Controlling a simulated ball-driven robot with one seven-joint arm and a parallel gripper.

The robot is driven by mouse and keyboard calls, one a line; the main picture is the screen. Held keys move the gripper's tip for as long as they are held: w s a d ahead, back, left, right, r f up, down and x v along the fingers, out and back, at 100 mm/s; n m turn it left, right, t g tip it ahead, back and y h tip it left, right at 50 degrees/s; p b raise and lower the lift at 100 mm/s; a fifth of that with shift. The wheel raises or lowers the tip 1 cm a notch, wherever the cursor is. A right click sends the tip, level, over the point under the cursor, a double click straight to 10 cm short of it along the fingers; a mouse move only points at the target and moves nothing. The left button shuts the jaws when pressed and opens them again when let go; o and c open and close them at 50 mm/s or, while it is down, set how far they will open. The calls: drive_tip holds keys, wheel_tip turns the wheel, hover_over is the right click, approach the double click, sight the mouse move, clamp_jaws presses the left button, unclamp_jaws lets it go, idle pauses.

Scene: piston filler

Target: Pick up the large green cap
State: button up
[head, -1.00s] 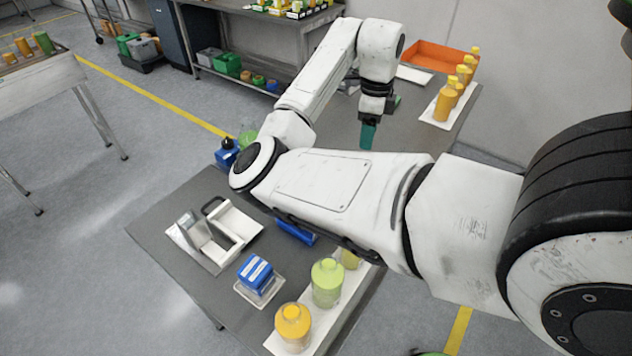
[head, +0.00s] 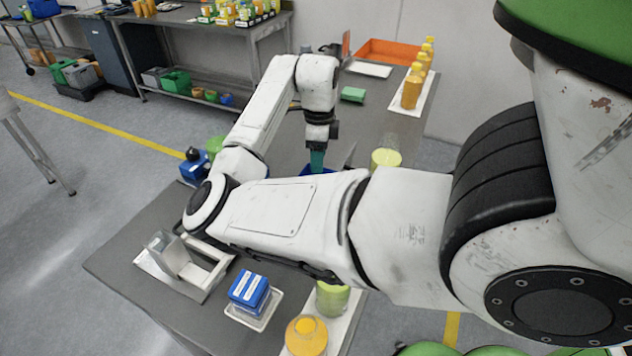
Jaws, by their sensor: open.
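I cannot pick out the large green cap with certainty. A pale yellow-green round thing (head: 386,158) stands on the table just beyond my forearm, right of my gripper; its lower part is hidden. My gripper (head: 316,162) points down beyond my forearm, its teal fingers over or beside a blue tray (head: 330,170) that my arm mostly hides. The gap between the fingers is not clear, and I see nothing held. A green block (head: 353,94) lies farther back on the table.
An orange bin (head: 392,51) and a row of orange bottles (head: 412,90) stand at the far end. A blue box (head: 194,167) with a green thing (head: 216,146) is at the left edge.

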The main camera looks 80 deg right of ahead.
drive_tip(key=shift+s+f+p, duration=0.1)
drive_tip(key=shift+f+p, duration=0.4)
drive_tip(key=shift+f, duration=3)
drive_tip(key=shift+c, duration=0.2)
drive_tip(key=c, duration=0.8)
